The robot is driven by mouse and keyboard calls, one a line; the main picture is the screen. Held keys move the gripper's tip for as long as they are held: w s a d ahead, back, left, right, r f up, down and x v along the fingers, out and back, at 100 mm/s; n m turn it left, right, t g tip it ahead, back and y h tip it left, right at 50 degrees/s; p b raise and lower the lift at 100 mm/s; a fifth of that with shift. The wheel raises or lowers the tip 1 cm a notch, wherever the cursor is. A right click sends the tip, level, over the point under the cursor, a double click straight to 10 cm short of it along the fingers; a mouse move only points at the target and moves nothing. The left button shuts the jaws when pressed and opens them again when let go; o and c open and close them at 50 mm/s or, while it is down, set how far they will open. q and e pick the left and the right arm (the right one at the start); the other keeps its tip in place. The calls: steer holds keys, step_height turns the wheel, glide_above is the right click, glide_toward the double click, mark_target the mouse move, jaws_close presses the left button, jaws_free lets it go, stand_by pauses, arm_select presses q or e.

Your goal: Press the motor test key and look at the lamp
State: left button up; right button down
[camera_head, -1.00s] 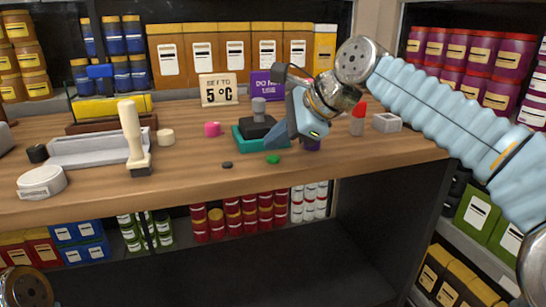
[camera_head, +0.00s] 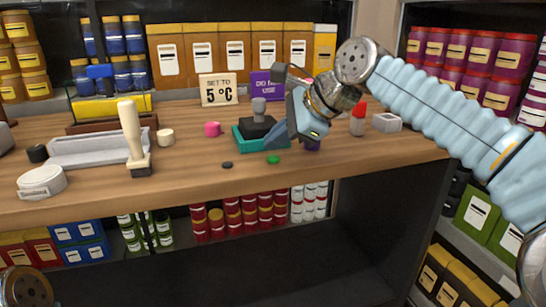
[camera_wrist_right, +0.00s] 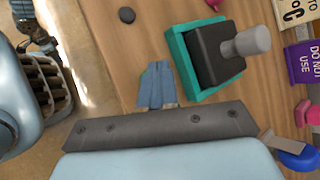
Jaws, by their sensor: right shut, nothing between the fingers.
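The pump (camera_head: 257,127) has a black body and a grey cylinder on a teal base, and stands on the wooden bench; it also shows in the right wrist view (camera_wrist_right: 215,55). A green disc (camera_head: 273,159) and a small dark disc (camera_head: 227,164) lie near the bench's front edge. I cannot tell which is the key and which the lamp. The dark disc is also in the wrist view (camera_wrist_right: 127,15). My right gripper (camera_head: 272,143) is shut and empty, its blue fingers (camera_wrist_right: 157,76) pointing down beside the teal base. My left gripper is not in view.
A pink piece (camera_head: 212,129), a red-capped bottle (camera_head: 358,119) and a grey box (camera_head: 387,122) stand around the pump. A white-handled tool (camera_head: 132,140) and a grey tray (camera_head: 92,150) are to the left. The front strip of bench is mostly clear.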

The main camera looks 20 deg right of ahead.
steer(key=shift+f, duration=0.1)
steer(key=shift+f, duration=0.35)
steer(key=shift+f+b, duration=0.4)
stand_by(0.6)
steer(key=shift+r, duration=0.1)
steer(key=shift+r+p, duration=0.7)
steer(key=shift+p, duration=0.3)
steer(key=shift+r, duration=0.1)
